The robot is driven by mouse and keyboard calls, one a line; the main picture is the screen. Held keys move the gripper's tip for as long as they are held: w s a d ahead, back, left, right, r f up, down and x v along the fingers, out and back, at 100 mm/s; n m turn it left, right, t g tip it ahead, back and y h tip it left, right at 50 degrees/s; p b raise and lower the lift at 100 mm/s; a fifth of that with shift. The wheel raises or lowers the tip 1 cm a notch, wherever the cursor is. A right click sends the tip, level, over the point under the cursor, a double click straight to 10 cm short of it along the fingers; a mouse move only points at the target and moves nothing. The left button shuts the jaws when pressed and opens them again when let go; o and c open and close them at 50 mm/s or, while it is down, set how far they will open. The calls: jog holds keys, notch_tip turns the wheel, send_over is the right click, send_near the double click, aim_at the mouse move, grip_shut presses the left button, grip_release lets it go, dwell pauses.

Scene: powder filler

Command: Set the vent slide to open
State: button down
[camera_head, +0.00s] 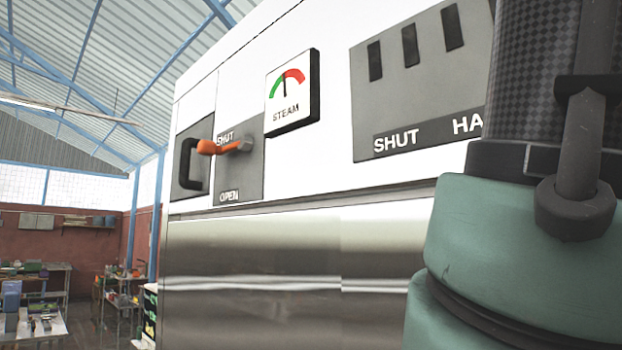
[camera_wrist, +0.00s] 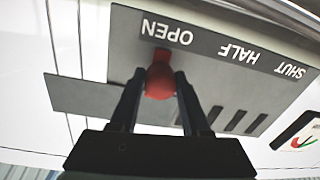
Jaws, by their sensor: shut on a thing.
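The vent slide panel (camera_wrist: 240,75) is grey, with OPEN, HALF and SHUT lettering that appears upside down in the wrist view. My gripper (camera_wrist: 160,80) is shut on the slide's red knob (camera_wrist: 160,70), one finger on each side. The knob is beside the OPEN label (camera_wrist: 167,32), away from HALF and SHUT. A grey strip (camera_wrist: 85,94) sticks out past the panel's left edge. In the head view, the panel (camera_head: 430,100) shows SHUT, part of HALF and several dark slots; my arm hides its OPEN end and the knob.
A steam gauge (camera_head: 292,92) is left of the panel in the head view. Further left, an orange-knobbed lever (camera_head: 225,147) sits near SHUT on its own SHUT/OPEN plate. A black handle (camera_head: 188,150) is beside it. Benches stand in the left background.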

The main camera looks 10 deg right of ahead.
jog(key=shift+s, duration=0.1)
dwell(0.3)
jog(key=c, duration=0.7)
grip_release()
jog(key=o, duration=0.3)
jog(key=shift+s+d, duration=0.15)
jog(key=shift+o, duration=0.2)
jog(key=shift+w, duration=0.2)
